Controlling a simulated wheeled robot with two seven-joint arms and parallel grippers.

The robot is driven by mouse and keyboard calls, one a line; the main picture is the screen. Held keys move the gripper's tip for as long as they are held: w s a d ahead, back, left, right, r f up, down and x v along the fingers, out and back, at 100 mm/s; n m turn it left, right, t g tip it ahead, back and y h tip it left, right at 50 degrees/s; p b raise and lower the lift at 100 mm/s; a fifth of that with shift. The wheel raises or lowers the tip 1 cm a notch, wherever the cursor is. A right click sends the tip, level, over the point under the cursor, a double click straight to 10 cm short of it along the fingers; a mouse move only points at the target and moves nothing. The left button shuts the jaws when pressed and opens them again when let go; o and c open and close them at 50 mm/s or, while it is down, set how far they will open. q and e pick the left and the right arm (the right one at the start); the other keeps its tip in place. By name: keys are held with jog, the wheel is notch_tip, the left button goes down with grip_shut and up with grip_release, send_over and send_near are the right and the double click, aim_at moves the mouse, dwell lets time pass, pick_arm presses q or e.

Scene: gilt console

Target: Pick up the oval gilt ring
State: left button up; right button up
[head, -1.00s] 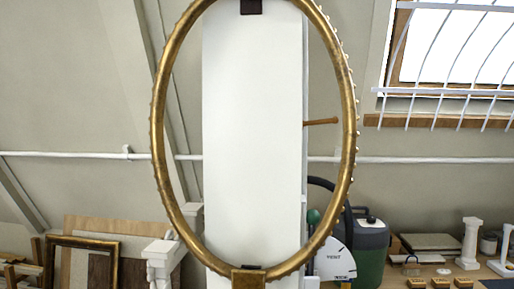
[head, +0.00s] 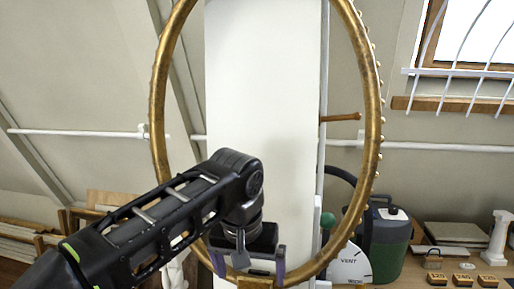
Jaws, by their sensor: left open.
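The oval gilt ring (head: 375,120) stands upright in the middle of the head view, with a beaded outer edge. Its top is cut off by the picture. Its lower end meets a gilt block (head: 255,283) at the bottom edge. My left arm comes in from the left, across the ring's lower left side. My left gripper (head: 249,268) points down at the ring's bottom, with its purplish fingers apart, over or in front of the lower rim near the block. I cannot tell whether the fingers touch the ring. My right gripper is not in view.
A white upright panel (head: 262,100) stands behind the ring, with a wooden peg (head: 340,117) at its right. A green and grey canister (head: 388,240) and a white VENT dial (head: 348,265) are at lower right. Small numbered blocks (head: 462,280) lie on the bench.

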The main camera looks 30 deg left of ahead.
aim_at(252, 281)
pick_arm(q)
jog(key=b+x, duration=0.2)
jog(key=x, duration=0.1)
jog(key=shift+w, duration=0.1)
jog(key=shift+r, duration=0.15)
jog(key=shift+f+b, duration=0.3)
jog(key=shift+f, duration=0.15)
jog(key=shift+x, duration=2.2)
jog(key=shift+a, duration=0.1)
jog(key=shift+c, duration=0.3)
grip_shut()
jog(key=shift+r, duration=0.15)
